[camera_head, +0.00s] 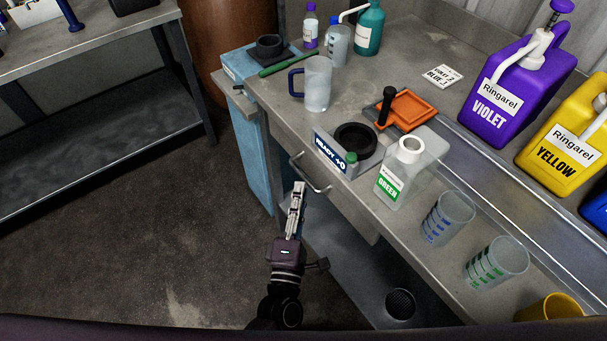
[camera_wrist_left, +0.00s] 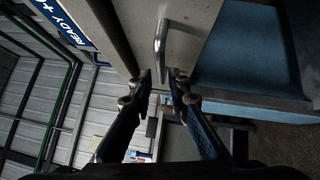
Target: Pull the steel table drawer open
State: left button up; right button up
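The steel table (camera_head: 385,62) has a drawer (camera_head: 345,200) in its front, which looks flush under the top. The drawer's bar handle (camera_head: 310,172) is near the middle of that front; it also shows in the left wrist view (camera_wrist_left: 161,45). My left gripper (camera_head: 298,188) is just below and in front of the handle. In the left wrist view its two fingertips (camera_wrist_left: 162,78) are apart, with the near end of the handle showing in line with the gap. I cannot tell whether the fingers reach around the bar. My right gripper is not in view.
Above the drawer stand a READY sign box (camera_head: 333,153), a green-labelled bottle (camera_head: 400,175) and a mug (camera_head: 317,85). Measuring cups (camera_head: 447,218) stand to the right. Open floor (camera_head: 180,230) lies to the left.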

aim_at(304, 175)
pick_arm(q)
jog(key=w, duration=0.3)
jog(key=w+d, duration=0.1)
jog(key=w, duration=0.1)
jog(key=shift+w+r, duration=0.2)
jog(key=shift+r, duration=0.1)
jog(key=shift+a, duration=0.1)
grip_shut()
